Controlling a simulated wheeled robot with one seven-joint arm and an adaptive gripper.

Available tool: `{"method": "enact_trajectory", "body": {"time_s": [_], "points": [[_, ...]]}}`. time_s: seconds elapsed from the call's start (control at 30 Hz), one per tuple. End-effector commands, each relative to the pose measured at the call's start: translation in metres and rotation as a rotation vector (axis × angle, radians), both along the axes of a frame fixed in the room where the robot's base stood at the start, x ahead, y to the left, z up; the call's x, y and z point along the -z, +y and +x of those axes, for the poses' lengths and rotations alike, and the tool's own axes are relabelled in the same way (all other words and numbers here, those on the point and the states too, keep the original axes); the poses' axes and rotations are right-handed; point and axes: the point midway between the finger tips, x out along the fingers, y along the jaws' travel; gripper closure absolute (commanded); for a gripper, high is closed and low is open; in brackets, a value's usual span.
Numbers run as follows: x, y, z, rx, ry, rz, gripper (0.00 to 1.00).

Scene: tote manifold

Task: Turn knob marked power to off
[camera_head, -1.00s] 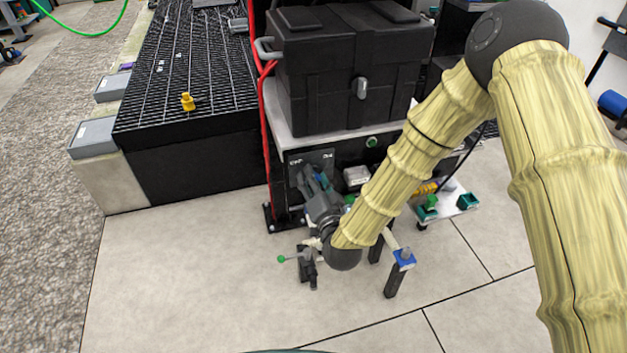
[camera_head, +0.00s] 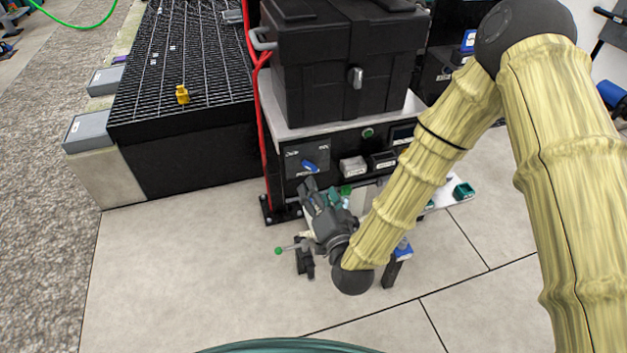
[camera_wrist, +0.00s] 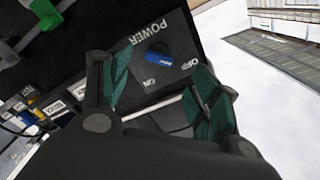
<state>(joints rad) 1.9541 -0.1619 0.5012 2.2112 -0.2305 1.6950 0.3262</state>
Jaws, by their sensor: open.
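The blue power knob (camera_head: 309,167) sits on a dark panel (camera_head: 292,165) on the front of the bench. In the wrist view, the knob (camera_wrist: 160,59) shows between and beyond my fingers, under the word POWER, with OFF and ON printed close by. The view is rotated, and I cannot tell for sure which mark the knob points to. My gripper (camera_head: 325,193) is below and in front of the panel, apart from the knob. Its green-padded fingers (camera_wrist: 166,90) are spread wide with nothing between them.
A large black case (camera_head: 335,85) stands on the bench above the panel. A red hose (camera_head: 262,150) runs down the bench's left side. A black grate platform (camera_head: 180,75) is at left.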

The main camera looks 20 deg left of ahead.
Motion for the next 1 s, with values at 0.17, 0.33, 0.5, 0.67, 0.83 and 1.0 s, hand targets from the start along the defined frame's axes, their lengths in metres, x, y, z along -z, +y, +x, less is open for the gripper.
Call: {"method": "enact_trajectory", "body": {"time_s": [0.17, 0.33, 0.5, 0.67, 0.83, 1.0], "points": [[0.001, -0.014, -0.021, 0.000, 0.002, 0.000, 0.38], [0.001, -0.021, -0.031, 0.000, 0.001, -0.001, 0.38], [0.000, -0.023, -0.033, 0.000, 0.000, 0.000, 0.38], [0.000, -0.023, -0.033, 0.000, 0.000, 0.000, 0.38], [0.000, -0.022, -0.033, 0.000, 0.000, 0.000, 0.38], [0.007, -0.026, -0.033, 0.001, 0.014, -0.019, 0.38]]}}
